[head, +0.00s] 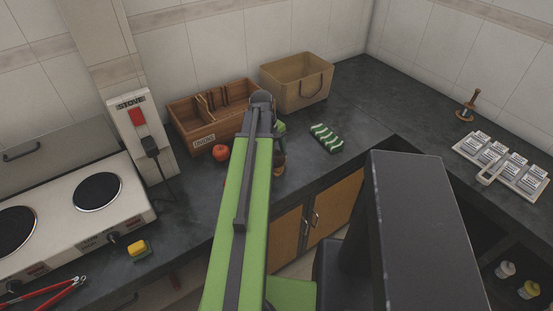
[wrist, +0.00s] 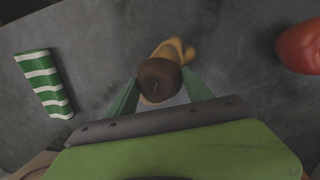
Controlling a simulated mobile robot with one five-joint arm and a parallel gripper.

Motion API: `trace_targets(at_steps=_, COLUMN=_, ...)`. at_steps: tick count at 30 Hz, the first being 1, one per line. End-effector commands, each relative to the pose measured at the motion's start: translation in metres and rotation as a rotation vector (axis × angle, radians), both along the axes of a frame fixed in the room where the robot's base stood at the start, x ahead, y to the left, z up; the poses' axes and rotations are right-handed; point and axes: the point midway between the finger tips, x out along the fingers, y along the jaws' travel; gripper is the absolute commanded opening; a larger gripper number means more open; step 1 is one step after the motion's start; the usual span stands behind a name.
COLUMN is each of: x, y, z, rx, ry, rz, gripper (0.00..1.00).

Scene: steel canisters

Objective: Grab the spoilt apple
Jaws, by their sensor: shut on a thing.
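The spoilt apple (wrist: 158,74) is dark brown and sits between the two green fingers of my gripper (wrist: 160,88) in the wrist view. The fingers press on it from both sides. I cannot tell whether it still touches the counter. In the head view my arm hides most of the gripper, and a small brown shape (head: 279,165) shows just below it. A sound red apple (head: 220,153) stands on the counter to the left of my arm; it also shows at the right edge of the wrist view (wrist: 300,47).
A yellow-brown lump (wrist: 175,48) lies just beyond the held apple. A green-and-white striped packet (head: 326,138) lies to the right. A wooden crate (head: 194,137) and a tan bin (head: 299,88) stand behind. The stove (head: 66,218) is left. Dark counter is free around the packet.

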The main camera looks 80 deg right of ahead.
Motion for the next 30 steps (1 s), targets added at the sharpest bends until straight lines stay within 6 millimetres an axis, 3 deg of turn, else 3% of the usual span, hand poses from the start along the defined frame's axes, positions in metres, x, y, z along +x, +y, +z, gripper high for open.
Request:
trace_targets(at_steps=10, x=0.0, y=0.0, z=0.008, rx=0.0, ry=0.0, rz=-0.001, gripper=0.12)
trace_targets(at_steps=19, x=-0.002, y=0.0, z=0.053, rx=0.0, ry=0.0, rz=-0.002, gripper=0.12)
trace_targets(at_steps=30, x=-0.086, y=0.023, z=0.1, rx=-0.001, ry=0.0, rz=-0.005, gripper=0.12)
